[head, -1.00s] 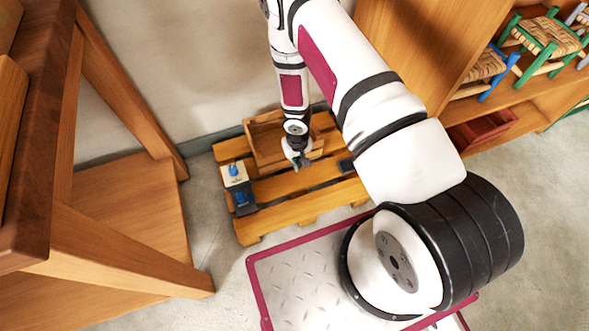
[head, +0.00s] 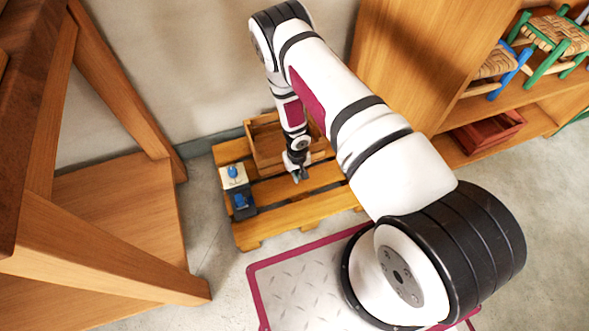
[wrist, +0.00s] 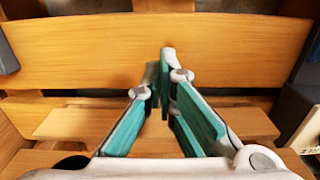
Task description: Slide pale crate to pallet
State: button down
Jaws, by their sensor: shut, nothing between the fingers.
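The pale crate (head: 266,150) is an open wooden box at the back of the slatted pallet (head: 250,229), partly hidden behind my arm. It appears to rest on the slats. My gripper (head: 297,178) points down at the crate's front side, low over the pallet; whether it touches the crate I cannot tell.
A cream block (head: 233,176) with a blue top and a dark block (head: 242,205) stand on the pallet's left end. A wooden table frame (head: 105,250) is at left. Shelving (head: 405,55) with stools and a red crate (head: 487,131) is at right. A wall closes the back.

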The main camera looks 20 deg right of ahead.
jog(key=shift+w+b, duration=0.35)
jog(key=shift+w, duration=0.8)
